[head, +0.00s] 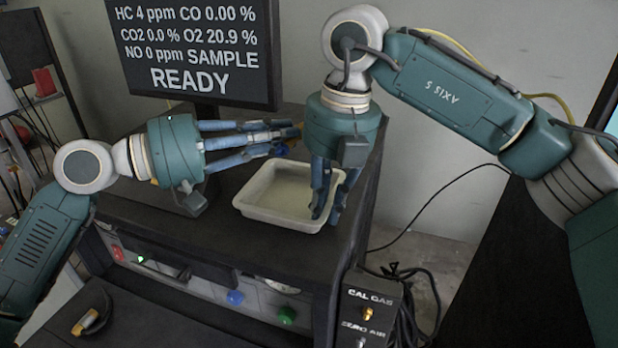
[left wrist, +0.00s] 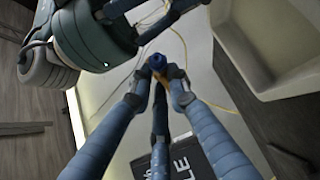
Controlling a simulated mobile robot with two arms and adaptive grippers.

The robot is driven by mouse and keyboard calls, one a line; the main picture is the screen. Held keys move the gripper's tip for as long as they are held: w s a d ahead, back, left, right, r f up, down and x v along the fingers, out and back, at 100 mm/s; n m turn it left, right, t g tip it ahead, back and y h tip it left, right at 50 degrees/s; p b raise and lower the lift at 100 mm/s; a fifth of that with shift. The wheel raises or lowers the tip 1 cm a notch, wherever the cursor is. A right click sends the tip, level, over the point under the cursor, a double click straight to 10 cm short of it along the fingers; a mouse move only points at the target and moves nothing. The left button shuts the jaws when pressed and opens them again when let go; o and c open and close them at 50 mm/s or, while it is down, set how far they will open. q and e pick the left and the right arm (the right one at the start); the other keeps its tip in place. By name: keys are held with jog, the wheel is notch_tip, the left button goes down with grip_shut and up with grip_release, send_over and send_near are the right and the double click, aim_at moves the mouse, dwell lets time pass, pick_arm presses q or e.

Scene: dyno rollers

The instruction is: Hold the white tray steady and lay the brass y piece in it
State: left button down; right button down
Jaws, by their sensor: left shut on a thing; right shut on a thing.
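The white tray (head: 243,201) sits on top of the dark cabinet in the head view, and its inside looks empty. It also shows at the upper right of the left wrist view (left wrist: 262,88). My right gripper (head: 325,207) points down at the tray's right end, shut on its wall. My left gripper (head: 284,133) reaches in level from the left, above and behind the tray, shut on the brass y piece (head: 294,133). In the left wrist view only a small brass-coloured part (left wrist: 161,80) shows between the fingertips; the fingers hide the rest.
A monitor (head: 195,50) stands behind the tray, close to my left gripper. A box marked CAL GAS (head: 372,310) with brass fittings is on the cabinet's front right, with cables beside it. A yellow-and-dark object (head: 91,320) lies on the lower surface at front left.

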pick_arm(q)
jog(key=s+a+f+m+g+y, duration=0.2)
jog(key=s+g+y, duration=0.1)
jog(key=s+a+f+m+g+y, duration=0.1)
jog(key=s+f+g+y, duration=0.1)
jog(key=shift+s+a, duration=0.15)
jog(key=shift+a, duration=0.25)
send_over(276, 201)
jog(key=shift+s+f, duration=0.15)
jog(key=shift+f, duration=2.2)
jog(key=c, duration=1.6)
grip_release()
